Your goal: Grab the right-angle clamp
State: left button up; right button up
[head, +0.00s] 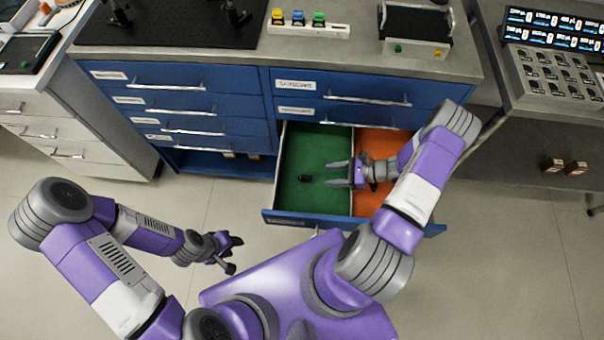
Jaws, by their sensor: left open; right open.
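A small black object (304,178), which looks like the right-angle clamp, lies on the green floor of the open drawer's left compartment (318,145). It is too small to make out its shape. My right gripper (333,173) is open above the drawer, near the divider, with its fingers pointing left toward the black object. A gap separates the fingertips from it, and nothing is between them. My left gripper (235,254) is open and empty, in front of the cabinet and left of the drawer.
The drawer's right compartment (384,141) is orange, partly hidden by my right arm. Other blue drawers (190,123) are shut. On the counter stand a black breadboard (170,24), a strip with coloured blocks (310,30) and a boxed device (415,32). The floor left of the drawer is clear.

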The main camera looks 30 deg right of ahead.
aim_at(309, 177)
jog(key=shift+w+f+b, duration=0.35)
jog(key=shift+f+b, duration=0.05)
jog(key=shift+f, duration=0.4)
jog(key=b+x, duration=0.1)
jog(key=x, duration=0.2)
jog(key=b+x, duration=0.1)
jog(key=x, duration=0.3)
jog(key=shift+a+r, duration=0.1)
jog(key=shift+a, duration=0.35)
pick_arm(q)
jog(key=f, duration=0.3)
jog(key=shift+w+f, duration=0.4)
pick_arm(e)
grip_shut()
